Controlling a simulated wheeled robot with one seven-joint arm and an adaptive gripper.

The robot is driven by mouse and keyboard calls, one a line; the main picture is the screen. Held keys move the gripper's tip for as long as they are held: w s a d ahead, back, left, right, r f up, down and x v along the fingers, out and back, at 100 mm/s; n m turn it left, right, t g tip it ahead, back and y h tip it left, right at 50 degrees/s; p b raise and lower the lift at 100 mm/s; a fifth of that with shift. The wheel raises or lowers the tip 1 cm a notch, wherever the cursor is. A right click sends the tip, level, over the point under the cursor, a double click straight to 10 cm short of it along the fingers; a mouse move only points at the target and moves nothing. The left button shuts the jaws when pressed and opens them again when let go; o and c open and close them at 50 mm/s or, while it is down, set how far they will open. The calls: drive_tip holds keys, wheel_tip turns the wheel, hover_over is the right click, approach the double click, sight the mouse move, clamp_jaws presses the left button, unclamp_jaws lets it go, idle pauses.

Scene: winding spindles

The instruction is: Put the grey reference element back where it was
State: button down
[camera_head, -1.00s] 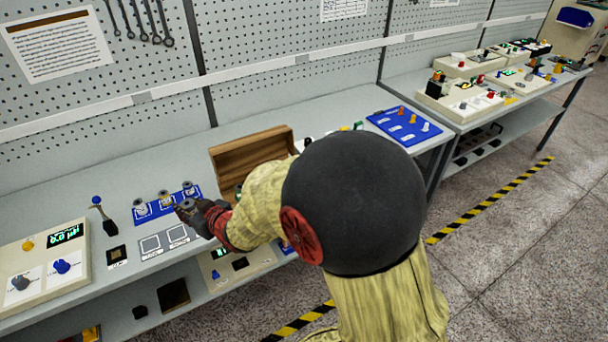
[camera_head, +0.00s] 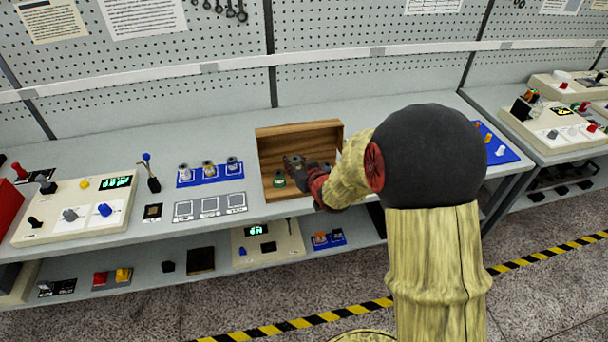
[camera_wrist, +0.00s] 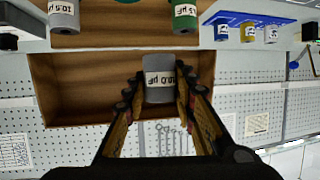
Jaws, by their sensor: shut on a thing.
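My gripper (camera_wrist: 160,85) is shut on a grey cylinder (camera_wrist: 159,70) labelled 10.0 µF, seen between the two fingers in the wrist view. In the head view my gripper (camera_head: 294,162) is at the open wooden box (camera_head: 325,132), in front of its upright back. A green cylinder (camera_head: 279,181) stands in the box just below the gripper. In the wrist view, the green cylinder (camera_wrist: 185,16) and another grey cylinder (camera_wrist: 63,14), labelled 10.5 µF, show at the box, apart from the held one. My gripper and forearm hide part of the box in the head view.
A blue mat (camera_head: 191,184) with several small cylinders lies left of the box. Below it is a grey panel of square outlines (camera_head: 209,207). A lever (camera_head: 152,175) and a control console (camera_head: 50,222) stand farther left. The pegboard wall (camera_head: 360,75) rises behind the bench.

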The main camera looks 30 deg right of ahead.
drive_tip(key=w+d+f, duration=0.1)
drive_tip(key=f, duration=0.1)
drive_tip(key=w+d+f+b, duration=0.1)
drive_tip(key=d+f, duration=0.1)
drive_tip(key=w+d+f, duration=0.1)
drive_tip(key=f, duration=0.1)
drive_tip(key=shift+w+d+f+b, duration=0.15)
drive_tip(key=shift+w+d+b, duration=0.15)
drive_tip(key=shift+d+b, duration=0.1)
drive_tip(key=shift+f+b, duration=0.55)
drive_tip(key=shift+f, duration=0.95)
drive_tip(key=shift+f, duration=0.15)
drive_tip(key=c, duration=1.5)
unclamp_jaws()
drive_tip(key=shift+o, duration=0.2)
